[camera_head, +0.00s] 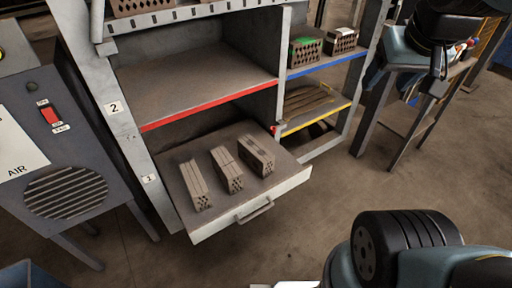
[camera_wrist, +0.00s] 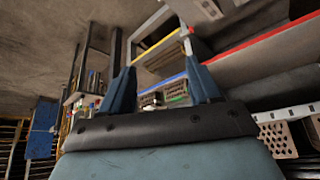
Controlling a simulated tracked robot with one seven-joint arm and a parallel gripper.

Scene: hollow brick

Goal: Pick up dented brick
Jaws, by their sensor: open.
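Three hollow grey-brown bricks lie apart in the pulled-out bottom drawer (camera_head: 262,205) in the head view: a left brick (camera_head: 195,185), a middle brick (camera_head: 227,170) and a right brick (camera_head: 257,155). I cannot tell from their visible faces which brick is dented. My gripper (camera_wrist: 162,88) shows in the wrist view with its two blue fingers wide apart and nothing between them that it holds. It is well away from the drawer bricks. Two bricks on the blue-edged shelf appear beyond the fingers in the wrist view.
A brick with a green mark (camera_head: 305,52) and another brick (camera_head: 341,40) sit on the blue-edged shelf (camera_head: 328,66). The red-edged shelf (camera_head: 195,80) above the drawer is empty. A grey cabinet (camera_head: 65,140) stands left. The floor before the drawer is clear.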

